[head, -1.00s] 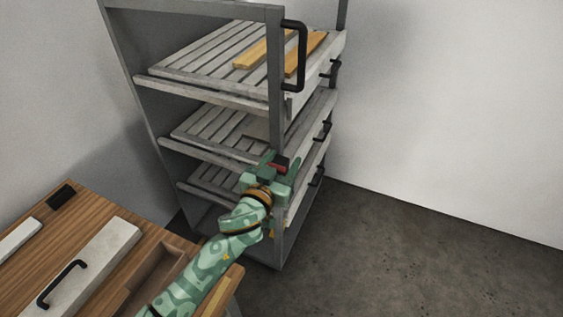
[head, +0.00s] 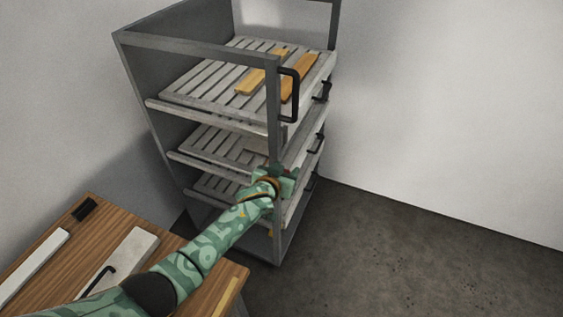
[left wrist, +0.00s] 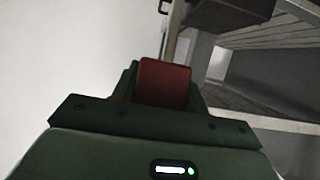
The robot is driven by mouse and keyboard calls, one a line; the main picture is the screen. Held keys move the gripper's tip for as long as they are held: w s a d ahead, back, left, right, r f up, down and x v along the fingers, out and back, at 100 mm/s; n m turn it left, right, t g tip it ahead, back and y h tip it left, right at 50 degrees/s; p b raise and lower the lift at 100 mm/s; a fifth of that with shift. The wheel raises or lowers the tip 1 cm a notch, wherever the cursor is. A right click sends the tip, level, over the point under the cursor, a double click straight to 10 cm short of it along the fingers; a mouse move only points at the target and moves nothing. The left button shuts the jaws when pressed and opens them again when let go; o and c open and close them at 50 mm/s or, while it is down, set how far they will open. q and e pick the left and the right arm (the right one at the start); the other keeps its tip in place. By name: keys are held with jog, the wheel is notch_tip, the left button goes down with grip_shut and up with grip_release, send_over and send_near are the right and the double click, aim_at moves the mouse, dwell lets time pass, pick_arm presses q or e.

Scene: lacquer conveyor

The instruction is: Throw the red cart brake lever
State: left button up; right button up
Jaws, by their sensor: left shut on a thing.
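The red brake lever (left wrist: 164,82) shows in the left wrist view between the fingers of my left gripper (left wrist: 163,92), which is shut on it. In the head view my left gripper (head: 284,178) is at the cart's front corner post, beside the middle and lower shelves, and it hides the lever there. The grey cart (head: 276,110) stands upright with slatted shelves. My right gripper is in neither view.
The cart's top shelf (head: 210,88) bears a yellow board (head: 262,72) and an orange board (head: 298,78). Black handles (head: 292,95) stick out at the cart's right side. A wooden table (head: 80,240) is at the lower left. The floor (head: 410,255) on the right is clear.

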pick_arm(q)
jog(key=shift+w+d+r+g+p, duration=0.2)
jog(key=shift+w+r+g+p, duration=0.1)
jog(key=shift+w+g+p, duration=0.35)
jog(key=shift+w+d+f+g+y+p, duration=0.15)
jog(key=shift+w+f+g+y+p, duration=0.15)
jog(key=shift+w+g+y+p, duration=0.2)
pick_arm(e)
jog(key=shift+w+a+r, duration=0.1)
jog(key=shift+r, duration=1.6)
pick_arm(q)
jog(key=o, duration=1.4)
jog(key=shift+s+f, duration=0.1)
jog(key=shift+f, duration=0.05)
